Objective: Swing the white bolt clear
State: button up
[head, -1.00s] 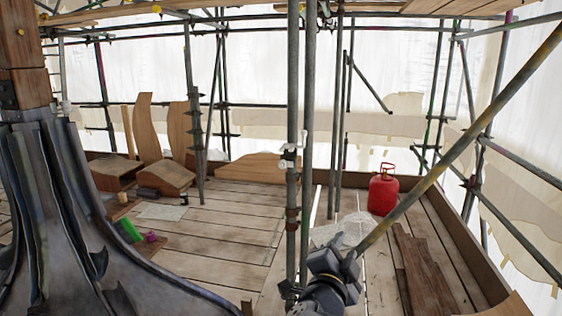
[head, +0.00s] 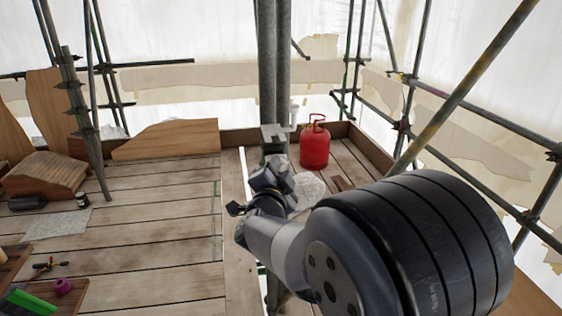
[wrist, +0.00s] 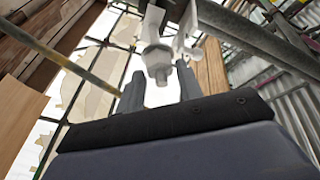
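The white bolt (wrist: 157,58) shows in the wrist view as a pale shank with a wider nut at its lower end. It hangs just beyond the gap between the two grey fingers of my gripper (wrist: 160,86). The fingers stand apart and I see nothing gripped between them; contact with the bolt cannot be told. A white coupler flap (wrist: 187,34) is close to the right of the bolt. In the head view a small white fitting part (head: 294,114) shows at the right side of the upright pole (head: 274,60). My wrist hides much of the pole's lower part there.
A red gas bottle (head: 314,146) stands on the boards right of the pole. A slanting tube (head: 470,80) crosses the right side. A green object (head: 28,303) and a purple roll (head: 63,286) lie at lower left. The middle boards are open.

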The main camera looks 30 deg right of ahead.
aim_at(283, 163)
jog(key=shift+x, duration=1.95)
jog(key=shift+c, duration=0.2)
grip_shut()
